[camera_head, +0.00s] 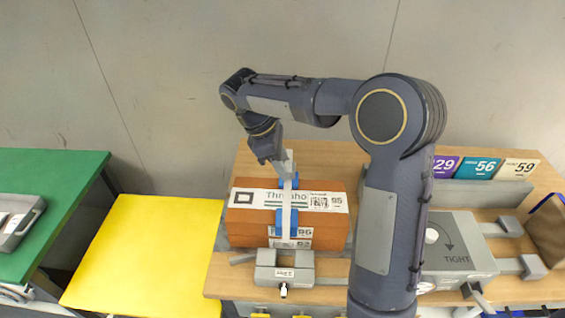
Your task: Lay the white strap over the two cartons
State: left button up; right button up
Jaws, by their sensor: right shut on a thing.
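Two orange-brown cartons sit stacked on the wooden table; the upper carton (335,187) has a white printed label on top, and the lower carton (247,238) shows below it at the front. The white strap (286,212) runs front to back across the cartons' top and down the front face, with blue pieces beside it. My right gripper (278,168) is at the back edge of the cartons, shut on the strap's far end, which stands up a little there. The fingertips are small and partly hidden. My left gripper is not in view.
A grey clamp-like block (285,268) stands in front of the cartons. A grey device marked TIGHT (455,255) is to the right, partly behind my right arm. Number cards (482,167) stand at the back right. A yellow table (140,255) and green table (50,172) are left.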

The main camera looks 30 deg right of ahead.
jog(key=shift+f+b, duration=0.3)
jog(key=shift+f, duration=0.2)
jog(key=shift+f+b, duration=1.35)
jog(key=shift+f, duration=2.1)
jog(key=o, duration=1.3)
jog(key=v, duration=0.7)
jog(key=shift+w+a+r, duration=0.1)
jog(key=shift+a+r, duration=0.05)
jog(key=shift+r, duration=0.2)
